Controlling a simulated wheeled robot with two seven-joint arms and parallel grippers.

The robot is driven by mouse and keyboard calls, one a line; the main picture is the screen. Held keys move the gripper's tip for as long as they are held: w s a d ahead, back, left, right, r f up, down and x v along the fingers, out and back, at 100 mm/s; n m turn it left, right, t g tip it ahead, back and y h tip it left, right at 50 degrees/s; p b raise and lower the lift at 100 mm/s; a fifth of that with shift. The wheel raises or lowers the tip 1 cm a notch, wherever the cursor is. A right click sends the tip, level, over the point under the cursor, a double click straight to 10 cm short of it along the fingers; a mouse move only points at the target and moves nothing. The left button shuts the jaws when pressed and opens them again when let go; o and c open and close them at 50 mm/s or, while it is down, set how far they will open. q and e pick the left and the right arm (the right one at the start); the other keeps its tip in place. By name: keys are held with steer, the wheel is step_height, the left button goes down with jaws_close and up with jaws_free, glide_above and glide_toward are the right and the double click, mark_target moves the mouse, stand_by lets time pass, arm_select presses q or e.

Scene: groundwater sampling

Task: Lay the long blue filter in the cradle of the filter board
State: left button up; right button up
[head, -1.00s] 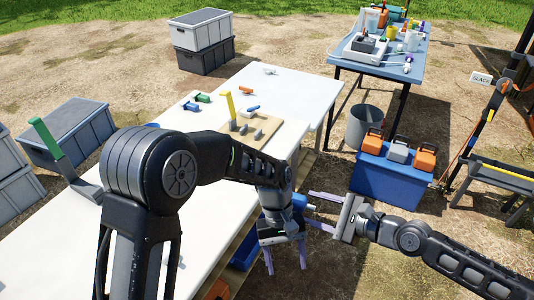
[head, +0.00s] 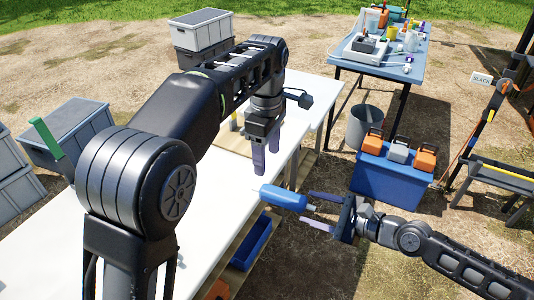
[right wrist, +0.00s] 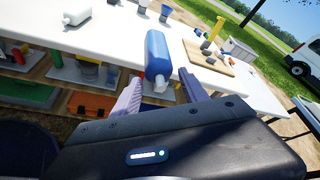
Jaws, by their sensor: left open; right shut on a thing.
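The long blue filter (head: 284,198) is held near its pale end by my right gripper (head: 318,208), in the air beside the white table's right edge. Its blue body points left in the head view. The right wrist view shows the filter (right wrist: 157,55) between the two lilac fingers (right wrist: 160,90). My left gripper (head: 266,155) is open and empty, fingers down, above and left of the filter. The filter board (right wrist: 208,56), tan with a yellow post and grey supports, is on the table in the right wrist view. In the head view my left arm hides most of it.
The white table (head: 215,215) has clear room at its front. A blue bin (head: 251,242) is on the shelf below. A blue box (head: 390,172) with orange and grey cases stands right, near a grey bucket (head: 362,126). A white bottle (right wrist: 77,17) is on the table.

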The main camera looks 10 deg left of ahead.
mark_target(267, 187)
arm_select(q)
steer(key=shift+f, duration=0.1)
steer(key=shift+a+f, duration=0.1)
steer(key=shift+f, duration=0.8)
step_height(267, 187, down, 10)
steer(key=shift+w+f, duration=0.1)
steer(key=shift+c, duration=0.5)
jaws_close()
arm_select(e)
steer(key=o, duration=1.5)
steer(key=shift+d, duration=0.1)
